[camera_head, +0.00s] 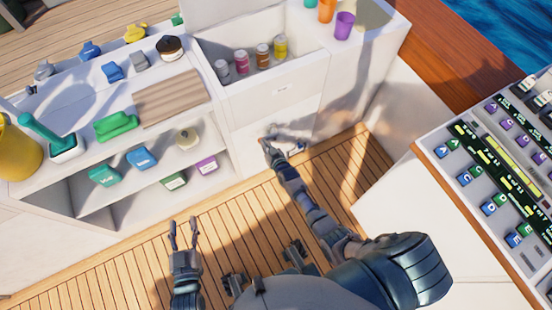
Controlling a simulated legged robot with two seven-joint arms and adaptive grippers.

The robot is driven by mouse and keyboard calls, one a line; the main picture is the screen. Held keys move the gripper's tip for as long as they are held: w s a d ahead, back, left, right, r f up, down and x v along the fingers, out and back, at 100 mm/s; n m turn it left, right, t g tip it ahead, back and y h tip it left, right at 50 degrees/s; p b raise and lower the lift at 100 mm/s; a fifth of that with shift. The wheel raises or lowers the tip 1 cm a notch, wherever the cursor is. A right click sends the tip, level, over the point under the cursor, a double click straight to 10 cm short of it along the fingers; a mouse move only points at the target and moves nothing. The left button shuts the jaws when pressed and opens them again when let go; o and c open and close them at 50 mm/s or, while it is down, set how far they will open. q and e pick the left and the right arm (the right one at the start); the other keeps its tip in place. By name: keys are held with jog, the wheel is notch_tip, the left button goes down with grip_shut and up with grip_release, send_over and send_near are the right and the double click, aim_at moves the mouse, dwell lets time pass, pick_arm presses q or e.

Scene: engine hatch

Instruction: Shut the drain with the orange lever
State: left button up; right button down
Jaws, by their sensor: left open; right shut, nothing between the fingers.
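My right gripper (266,144) reaches to the front of the white cabinet (245,115), below the labelled drawer front. Its fingers are shut with nothing between them. A small fitting (295,149) shows on the cabinet front just right of the gripper, partly hidden by my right arm. A tiny reddish spot shows at the fingertips. I cannot tell whether it is the orange lever or whether the fingers touch it. My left gripper (184,233) is open and empty above the wooden deck, away from the cabinet.
An open bin (300,72) with several jars tops the cabinet. An orange cup (327,10) and a purple cup (344,26) stand right of it. A control panel (500,165) is at right. Deck floor (120,265) is clear.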

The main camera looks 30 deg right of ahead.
pick_arm(q)
jog(key=s+a+f+g+y+p, duration=0.3)
jog(key=s+f+g, duration=0.6)
jog(key=s, duration=0.3)
jog(key=shift+s+a+f+g+p, duration=0.25)
jog(key=shift+s+a+g+p, duration=0.25)
jog(key=shift+g+p, duration=0.35)
pick_arm(e)
jog(key=v, duration=1.1)
jog(key=shift+d+r, duration=0.3)
jog(key=shift+r, duration=0.15)
pick_arm(q)
jog(key=shift+w+a, duration=0.1)
jog(key=shift+a, duration=0.05)
pick_arm(e)
jog(key=shift+a, duration=0.1)
